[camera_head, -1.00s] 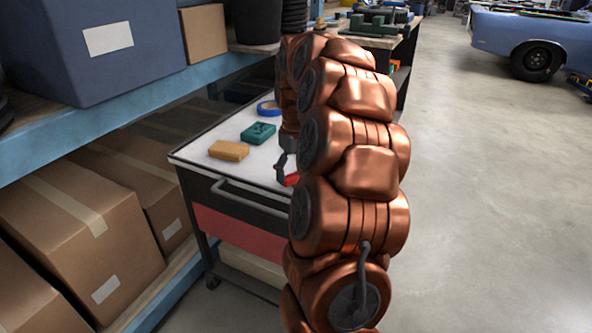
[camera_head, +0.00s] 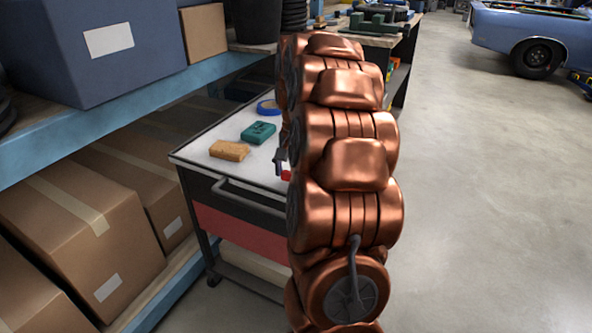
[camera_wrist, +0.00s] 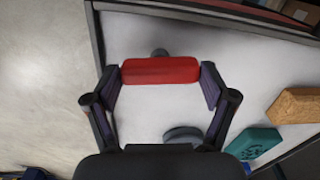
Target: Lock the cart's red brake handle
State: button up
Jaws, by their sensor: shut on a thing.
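The red brake handle (camera_wrist: 160,71) lies crosswise between the two fingertips of my gripper (camera_wrist: 161,80) in the wrist view. Both fingers touch its ends, so my gripper is shut on it. A dark round piece (camera_wrist: 160,52) shows just beyond the handle. In the head view only a small red bit of the handle (camera_head: 286,175) shows beside my gripper (camera_head: 281,163); my copper arm hides the rest. The cart (camera_head: 245,190) has a white top, a dark frame and a red drawer front.
On the cart top are a tan block (camera_head: 229,150), a teal block (camera_head: 258,132) and a blue ring (camera_head: 268,107). Shelving with cardboard boxes (camera_head: 75,230) and a blue bin (camera_head: 95,45) stands at the left. Open floor (camera_head: 480,200) lies to the right.

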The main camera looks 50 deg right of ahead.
jog(key=shift+m, duration=1)
jog(key=o, duration=1)
notch_tip(320, 180, up, 12)
dwell(0.6)
